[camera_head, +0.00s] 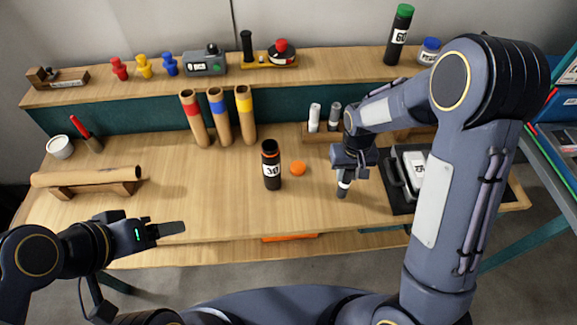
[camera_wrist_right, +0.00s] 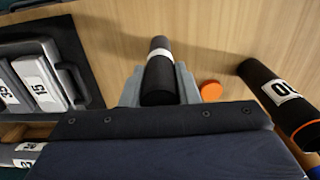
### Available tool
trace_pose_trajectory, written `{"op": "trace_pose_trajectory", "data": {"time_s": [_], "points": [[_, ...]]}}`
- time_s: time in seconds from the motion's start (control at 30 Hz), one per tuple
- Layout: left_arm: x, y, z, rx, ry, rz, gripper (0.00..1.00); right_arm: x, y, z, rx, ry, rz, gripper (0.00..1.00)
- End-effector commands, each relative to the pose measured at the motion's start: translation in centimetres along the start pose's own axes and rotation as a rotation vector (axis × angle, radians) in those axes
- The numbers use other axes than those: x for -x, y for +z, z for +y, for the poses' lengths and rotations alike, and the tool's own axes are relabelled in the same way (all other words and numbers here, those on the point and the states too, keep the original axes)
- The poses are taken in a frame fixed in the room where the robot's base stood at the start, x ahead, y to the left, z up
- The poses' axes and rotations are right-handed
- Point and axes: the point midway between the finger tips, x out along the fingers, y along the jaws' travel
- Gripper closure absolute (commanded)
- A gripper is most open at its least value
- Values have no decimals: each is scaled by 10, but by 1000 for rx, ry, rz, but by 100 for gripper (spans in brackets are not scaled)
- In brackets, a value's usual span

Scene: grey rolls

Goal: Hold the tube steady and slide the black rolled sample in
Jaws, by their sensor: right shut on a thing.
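The black tube labelled 30 (camera_head: 271,172) stands upright and uncapped on the table, its orange-rimmed mouth facing up. It also shows at the right of the right wrist view (camera_wrist_right: 262,78). Its orange cap (camera_head: 298,168) lies on the table just right of it. My right gripper (camera_head: 346,174) is shut on the black rolled sample (camera_wrist_right: 159,75), which has a white band and hangs roughly upright right of the tube, apart from it. My left gripper (camera_head: 168,229) is empty at the front left, away from the tube; its finger gap cannot be made out.
A brown roll lies on a wooden cradle (camera_head: 92,189) at the left. Cardboard tubes with red, blue and yellow bands (camera_head: 218,118) stand behind. A rack with pale and grey rolls (camera_head: 315,117) and a black tray (camera_head: 402,196) are at the right. The front middle is clear.

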Motion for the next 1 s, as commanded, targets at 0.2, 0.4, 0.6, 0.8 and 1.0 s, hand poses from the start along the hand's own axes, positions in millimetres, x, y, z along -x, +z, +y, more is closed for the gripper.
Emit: {"op": "trace_pose_trajectory", "data": {"time_s": [0.2, 0.4, 0.6, 0.8, 1.0], "points": [[0, 0, 0, 0, 0, 0, 31, 0, 0, 0, 0, 0, 0, 94], [0, 0, 0, 0, 0, 0, 31, 0, 0, 0, 0, 0, 0, 94], [0, 0, 0, 0, 0, 0, 31, 4, -7, -5, 8, 1, 3, 94], [-1, 0, -1, 0, 0, 0, 31, 38, -48, -43, 63, 8, 11, 94], [-3, 1, -1, 0, 0, 0, 31, 100, -87, -110, 137, 11, 12, 94]]}}
